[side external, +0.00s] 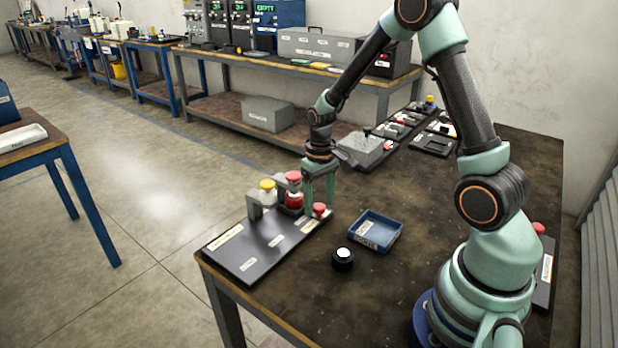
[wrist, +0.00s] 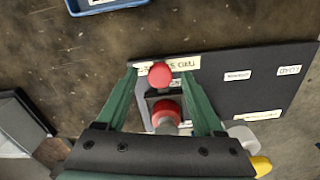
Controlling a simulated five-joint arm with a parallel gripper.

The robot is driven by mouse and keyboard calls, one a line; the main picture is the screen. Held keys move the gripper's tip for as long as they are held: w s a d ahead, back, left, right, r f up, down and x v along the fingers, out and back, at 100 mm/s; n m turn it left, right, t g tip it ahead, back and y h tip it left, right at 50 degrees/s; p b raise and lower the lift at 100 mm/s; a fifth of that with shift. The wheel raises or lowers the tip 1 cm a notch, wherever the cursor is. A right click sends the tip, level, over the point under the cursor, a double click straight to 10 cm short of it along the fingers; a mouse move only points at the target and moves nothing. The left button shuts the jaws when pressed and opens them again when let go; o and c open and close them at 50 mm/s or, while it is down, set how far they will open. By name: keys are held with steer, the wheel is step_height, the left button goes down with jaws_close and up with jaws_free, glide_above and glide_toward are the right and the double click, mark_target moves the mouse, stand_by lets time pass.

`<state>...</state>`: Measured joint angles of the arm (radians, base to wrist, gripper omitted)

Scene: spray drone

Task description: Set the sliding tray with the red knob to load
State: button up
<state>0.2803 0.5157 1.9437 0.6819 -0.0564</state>
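A black board (side external: 258,252) with white labels lies on the near left of the table; it also shows in the wrist view (wrist: 258,97). A small red knob (side external: 319,209) stands at its right end, and shows in the wrist view (wrist: 160,75). My gripper (side external: 319,200) points down there, its green fingers open on either side of the small knob. In the wrist view, gaps show between the knob and both fingers. A larger red-topped part (side external: 293,177) stands beside the gripper, partly hidden in the wrist view (wrist: 167,113). The tray under the knob is hard to make out.
A yellow-topped part (side external: 267,185) stands on the board beside the red-topped one, close to my fingers. A blue open bin (side external: 375,247) and a black round button with a white top (side external: 343,258) are to the right. More devices line the table's back.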

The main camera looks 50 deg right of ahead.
jaws_close()
stand_by(1.3)
